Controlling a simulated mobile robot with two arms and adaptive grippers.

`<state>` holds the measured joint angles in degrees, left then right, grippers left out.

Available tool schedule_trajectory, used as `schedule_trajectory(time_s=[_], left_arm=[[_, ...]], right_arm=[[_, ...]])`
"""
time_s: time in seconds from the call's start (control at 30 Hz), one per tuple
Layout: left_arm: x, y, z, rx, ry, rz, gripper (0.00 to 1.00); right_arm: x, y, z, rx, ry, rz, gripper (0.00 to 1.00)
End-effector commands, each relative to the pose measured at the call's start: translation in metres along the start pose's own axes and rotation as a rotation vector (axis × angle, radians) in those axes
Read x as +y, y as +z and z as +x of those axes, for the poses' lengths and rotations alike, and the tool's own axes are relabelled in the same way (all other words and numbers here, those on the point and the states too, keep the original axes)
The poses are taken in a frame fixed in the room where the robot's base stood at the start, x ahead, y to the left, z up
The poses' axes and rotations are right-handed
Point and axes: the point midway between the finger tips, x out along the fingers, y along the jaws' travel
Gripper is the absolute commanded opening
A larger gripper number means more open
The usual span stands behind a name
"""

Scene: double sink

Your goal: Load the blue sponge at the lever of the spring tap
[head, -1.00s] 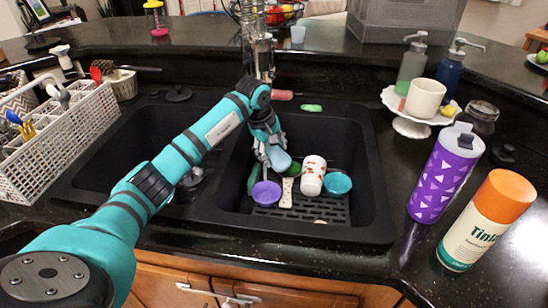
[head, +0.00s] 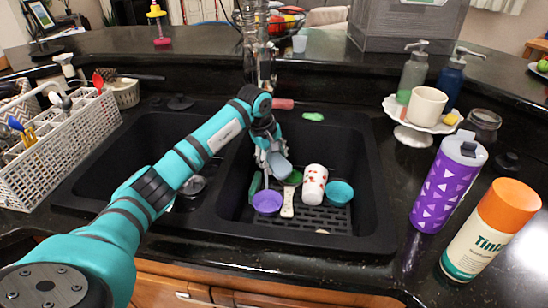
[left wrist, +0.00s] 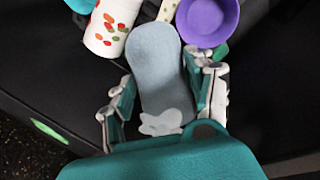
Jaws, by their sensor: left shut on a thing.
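The blue sponge (head: 280,168) is pale grey-blue and peanut-shaped. My left gripper (head: 268,158) is shut on it, inside the right basin, beside and above the dishes there. In the left wrist view the sponge (left wrist: 154,70) stretches out between the two fingers of the left gripper (left wrist: 163,88). The spring tap (head: 256,50) stands behind the sink, beyond my left wrist. My arm hides its lower part, and I cannot make out its lever. My right gripper is not in view.
The right basin holds a purple bowl (head: 267,203), a spotted white cup (head: 314,184), a teal bowl (head: 339,193) and a white-handled brush (head: 288,203). A purple bottle (head: 444,185) and spray can (head: 483,240) stand right. A cutlery basket (head: 60,150) stands left.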

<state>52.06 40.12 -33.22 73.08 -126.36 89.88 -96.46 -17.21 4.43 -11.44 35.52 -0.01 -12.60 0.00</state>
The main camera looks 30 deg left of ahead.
Motion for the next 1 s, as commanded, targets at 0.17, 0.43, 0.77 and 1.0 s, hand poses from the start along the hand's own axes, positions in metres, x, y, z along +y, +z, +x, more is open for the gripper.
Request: schedule_trajectory(time_s=[0.17, 0.43, 0.77, 1.0], left_arm=[[-0.009, 0.012, -0.004, 0.001, -0.002, 0.003, 0.3], [-0.02, 0.03, -0.007, 0.0, -0.002, 0.002, 0.3], [-0.034, 0.052, -0.012, 0.0, -0.001, 0.002, 0.3], [-0.039, 0.06, -0.013, -0.001, -0.001, 0.001, 0.3]], right_arm=[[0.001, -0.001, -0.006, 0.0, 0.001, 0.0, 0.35], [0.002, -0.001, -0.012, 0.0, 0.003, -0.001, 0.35], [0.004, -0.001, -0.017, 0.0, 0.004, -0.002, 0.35], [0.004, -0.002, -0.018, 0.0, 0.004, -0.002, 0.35]])
